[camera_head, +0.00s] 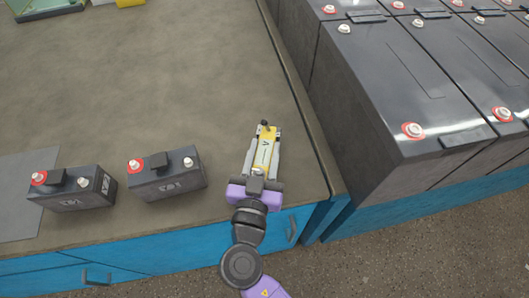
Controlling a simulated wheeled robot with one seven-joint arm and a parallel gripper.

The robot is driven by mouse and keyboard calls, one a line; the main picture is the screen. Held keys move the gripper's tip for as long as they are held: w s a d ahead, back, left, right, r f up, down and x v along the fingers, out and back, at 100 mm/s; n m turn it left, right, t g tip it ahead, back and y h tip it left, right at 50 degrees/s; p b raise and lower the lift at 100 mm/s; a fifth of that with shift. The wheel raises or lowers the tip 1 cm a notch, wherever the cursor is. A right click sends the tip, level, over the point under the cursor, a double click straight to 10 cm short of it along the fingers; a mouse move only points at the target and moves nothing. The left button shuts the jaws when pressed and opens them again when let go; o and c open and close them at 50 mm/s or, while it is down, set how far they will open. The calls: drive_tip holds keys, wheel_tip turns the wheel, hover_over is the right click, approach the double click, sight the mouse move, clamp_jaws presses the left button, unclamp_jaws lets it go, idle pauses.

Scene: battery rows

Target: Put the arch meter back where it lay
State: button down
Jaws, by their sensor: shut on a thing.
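The arch meter (265,146) is a small yellow body with dark markings and a dark tip at its far end. It is in my gripper (263,149), between the two pale grey fingers, which are shut on it. The gripper points away from me over the right part of the workbench top (180,85), near its front right corner. I cannot tell whether the meter touches the bench or hangs just above it. The fingers hide parts of its sides.
Two small black batteries stand on the bench to the left, one (167,173) nearer and one (72,189) further left, beside a grey mat (18,197). Large batteries (385,90) rise on the right. The bench middle is clear.

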drive_tip(key=shift+f, duration=0.35)
drive_tip(key=shift+f, duration=0.2)
drive_tip(key=c, duration=0.9)
unclamp_jaws()
drive_tip(key=shift+r, duration=0.2)
drive_tip(key=shift+s+f, duration=0.1)
drive_tip(key=shift+s, duration=0.2)
drive_tip(key=s, duration=0.3)
drive_tip(key=s+a+b, duration=0.1)
drive_tip(key=s, duration=0.7)
drive_tip(key=shift+s+a, duration=0.15)
drive_tip(key=shift+s, duration=0.1)
